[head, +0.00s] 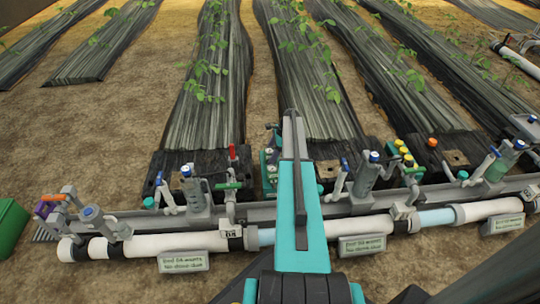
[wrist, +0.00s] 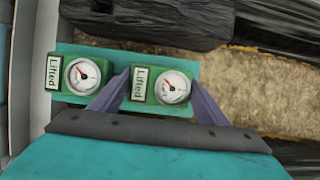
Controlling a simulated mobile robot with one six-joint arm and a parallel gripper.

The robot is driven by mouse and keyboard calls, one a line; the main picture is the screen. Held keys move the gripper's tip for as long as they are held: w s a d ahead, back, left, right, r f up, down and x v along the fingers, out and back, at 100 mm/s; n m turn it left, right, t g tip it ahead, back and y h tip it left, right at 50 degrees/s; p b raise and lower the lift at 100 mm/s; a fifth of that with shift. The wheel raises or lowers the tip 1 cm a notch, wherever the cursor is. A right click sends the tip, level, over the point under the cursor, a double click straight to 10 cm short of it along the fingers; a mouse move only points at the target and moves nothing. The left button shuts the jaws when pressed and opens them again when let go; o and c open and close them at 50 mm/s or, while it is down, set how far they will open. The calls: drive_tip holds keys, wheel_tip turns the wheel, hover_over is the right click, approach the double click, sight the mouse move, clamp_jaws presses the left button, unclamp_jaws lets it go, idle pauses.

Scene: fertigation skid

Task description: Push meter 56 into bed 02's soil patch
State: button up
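In the wrist view two green meters with white dials and "Lifted" labels stand side by side on a teal surface (wrist: 118,62). The left meter (wrist: 74,76) is clear of my fingers. The right meter (wrist: 161,88) lies between the two purple fingers of my gripper (wrist: 160,80), whose tips appear at its side edges. I cannot tell whether they press on it. No number 56 is readable. In the head view my arm hides the gripper; green meters (head: 269,170) show just left of it. Dark soil patches (head: 180,163) lie at the bed ends; I cannot tell which is bed 02's.
A white pipe (head: 185,242) with valves and fittings runs across the front. Small signs (head: 183,261) stand before it. Another dark patch (head: 455,158) with a square hole lies right of my arm. A green box (head: 10,226) is at the left edge. Bare ground separates the beds.

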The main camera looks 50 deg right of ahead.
drive_tip(key=shift+r+p, duration=0.3)
drive_tip(key=shift+r, duration=0.1)
drive_tip(key=shift+c, duration=0.5)
drive_tip(key=shift+r+p, duration=4.15)
drive_tip(key=shift+r, duration=1)
